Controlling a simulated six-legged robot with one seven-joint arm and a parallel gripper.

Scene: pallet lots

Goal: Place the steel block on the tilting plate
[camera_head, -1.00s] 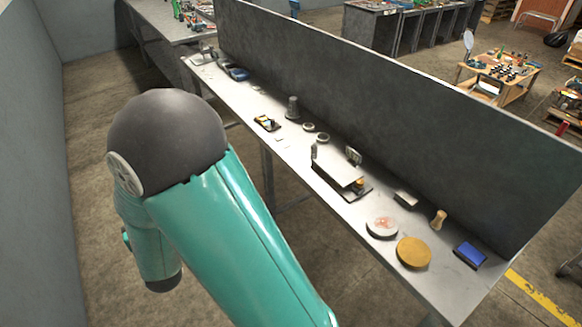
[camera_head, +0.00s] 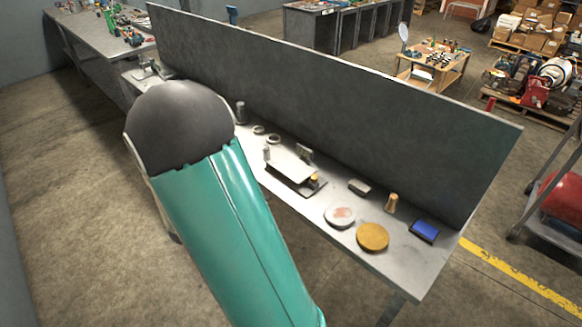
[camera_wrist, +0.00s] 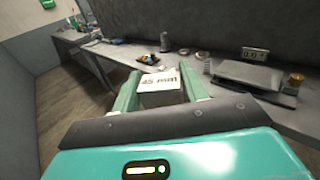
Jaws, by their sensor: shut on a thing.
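My gripper (camera_wrist: 161,92) shows in the wrist view, its two green fingers shut on the sides of a pale block (camera_wrist: 160,84) marked "45 mm", which I take to be the steel block. The tilting plate (camera_wrist: 247,74) is a flat grey plate on a dark base, to the right of my gripper and apart from it. In the head view, the tilting plate (camera_head: 289,165) stands on the bench, its top sloping. My arm hides the gripper and the held block there.
The narrow bench (camera_head: 375,265) has a tall dark back panel (camera_head: 330,100). Right of the plate are a grey block (camera_head: 360,187), a pale disc (camera_head: 340,216), a yellow disc (camera_head: 373,237), a wooden-looking peg (camera_head: 391,203) and a blue box (camera_head: 425,230). Small rings (camera_head: 273,139) lie left.

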